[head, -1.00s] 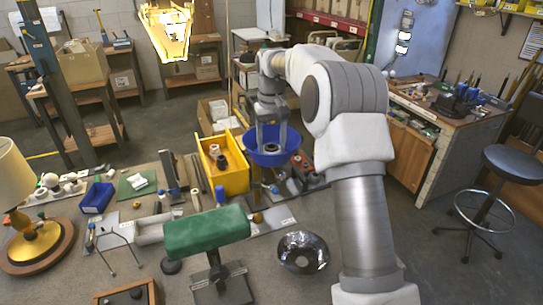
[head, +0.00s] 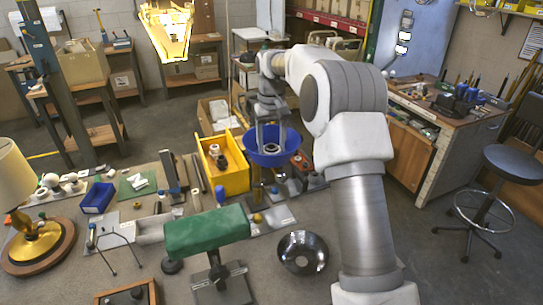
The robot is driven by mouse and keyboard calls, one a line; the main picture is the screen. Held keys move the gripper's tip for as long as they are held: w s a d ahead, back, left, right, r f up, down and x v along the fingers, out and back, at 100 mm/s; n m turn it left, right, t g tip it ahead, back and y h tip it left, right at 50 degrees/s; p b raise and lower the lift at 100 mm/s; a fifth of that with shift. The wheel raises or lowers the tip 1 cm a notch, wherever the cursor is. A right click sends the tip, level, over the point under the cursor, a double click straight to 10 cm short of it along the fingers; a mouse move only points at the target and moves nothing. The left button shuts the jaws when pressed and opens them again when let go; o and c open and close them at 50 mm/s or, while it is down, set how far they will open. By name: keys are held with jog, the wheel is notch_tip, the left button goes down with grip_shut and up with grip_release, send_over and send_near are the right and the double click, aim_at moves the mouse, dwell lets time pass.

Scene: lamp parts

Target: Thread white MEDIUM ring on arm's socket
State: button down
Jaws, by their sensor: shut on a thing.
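My gripper (head: 267,138) points straight down at the middle of the blue bowl-shaped shade (head: 288,152). Its fingers reach inside the shade's rim. A small pale ring (head: 271,148) with a dark centre shows between the fingertips, low in the shade. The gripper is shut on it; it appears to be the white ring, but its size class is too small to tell. A thin stem (head: 263,180) stands below the shade. The arm's socket is hidden by the shade and fingers, so I cannot tell whether the ring is around it.
A green-topped stand (head: 208,230) and a chrome bowl (head: 302,252) are nearer. A lamp (head: 38,235) stands at far left. Open floor lies at right, near the stool (head: 508,165).

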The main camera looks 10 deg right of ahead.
jog(key=shift+s+f, duration=0.1)
jog(key=shift+f, duration=0.25)
jog(key=m+p, duration=0.1)
jog(key=m, duration=0.3)
jog(key=shift+p, duration=0.3)
jog(key=m, duration=0.3)
jog(key=shift+f+p, duration=0.15)
jog(key=shift+p, duration=0.2)
